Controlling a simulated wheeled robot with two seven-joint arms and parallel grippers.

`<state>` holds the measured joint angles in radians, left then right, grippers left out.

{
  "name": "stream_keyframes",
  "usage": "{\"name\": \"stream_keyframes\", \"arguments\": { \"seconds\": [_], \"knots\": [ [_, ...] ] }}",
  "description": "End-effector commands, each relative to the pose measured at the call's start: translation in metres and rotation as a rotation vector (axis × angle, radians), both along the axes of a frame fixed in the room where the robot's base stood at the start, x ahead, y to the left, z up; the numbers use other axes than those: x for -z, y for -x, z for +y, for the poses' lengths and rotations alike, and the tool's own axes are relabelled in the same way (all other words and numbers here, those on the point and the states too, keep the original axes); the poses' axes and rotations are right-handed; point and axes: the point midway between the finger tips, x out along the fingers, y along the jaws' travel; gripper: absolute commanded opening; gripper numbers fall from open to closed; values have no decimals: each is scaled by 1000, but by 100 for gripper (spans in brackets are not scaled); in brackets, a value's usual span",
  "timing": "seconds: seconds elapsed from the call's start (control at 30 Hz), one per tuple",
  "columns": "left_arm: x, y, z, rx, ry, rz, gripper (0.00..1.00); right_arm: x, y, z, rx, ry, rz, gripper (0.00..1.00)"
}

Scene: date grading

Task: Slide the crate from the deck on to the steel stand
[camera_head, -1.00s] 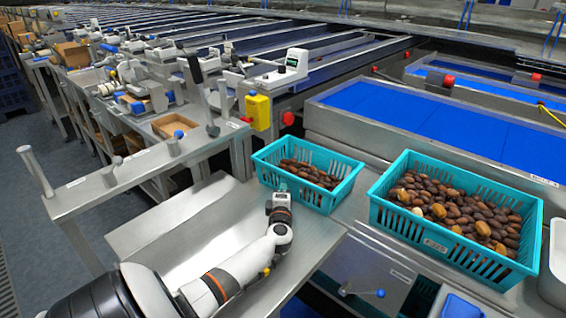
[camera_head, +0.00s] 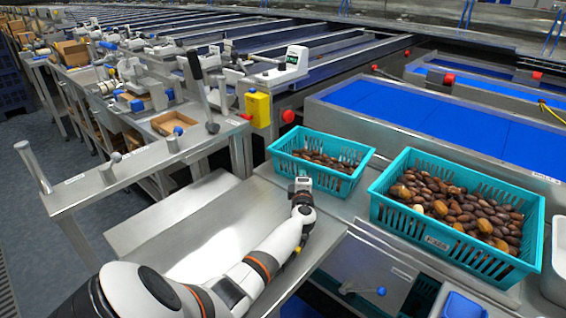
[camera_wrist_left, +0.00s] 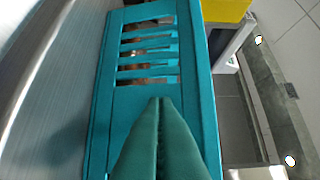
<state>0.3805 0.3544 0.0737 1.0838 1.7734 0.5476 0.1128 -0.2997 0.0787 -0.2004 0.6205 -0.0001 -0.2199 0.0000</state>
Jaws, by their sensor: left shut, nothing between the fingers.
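A smaller turquoise slatted crate (camera_head: 318,163) with brown dates inside sits upright on the grey metal deck (camera_head: 345,208). My left gripper (camera_head: 302,182) is at the crate's near wall, shut and empty. In the left wrist view its two closed fingers (camera_wrist_left: 159,100) point at the slatted crate wall (camera_wrist_left: 145,95) and look to be touching it or nearly so. Steel surfaces lie left of the crate, including a bare sheet (camera_head: 215,235) under my left arm; I cannot tell which is the stand. My right gripper is not in view.
A larger turquoise crate (camera_head: 436,240) of dates stands close to the right. A yellow box (camera_head: 258,109) and a red button (camera_head: 288,116) are behind the smaller crate. A steel bench with posts (camera_head: 125,178) is at left. A blue belt (camera_head: 430,120) runs behind.

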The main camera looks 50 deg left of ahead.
Motion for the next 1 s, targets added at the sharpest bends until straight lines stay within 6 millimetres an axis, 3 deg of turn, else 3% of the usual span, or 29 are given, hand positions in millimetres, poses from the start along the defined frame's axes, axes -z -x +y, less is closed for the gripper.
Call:
{"name": "stream_keyframes", "arguments": {
  "seconds": [0.27, 0.7, 1.0],
  "knots": [
    [0, 8, -8, 2, 2, 1, 0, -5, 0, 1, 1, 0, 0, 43],
    [0, 70, -68, 1, 4, 1, 0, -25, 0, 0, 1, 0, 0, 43],
    [0, 86, -84, 0, -1, 1, 0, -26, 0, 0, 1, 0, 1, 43]
  ]
}}
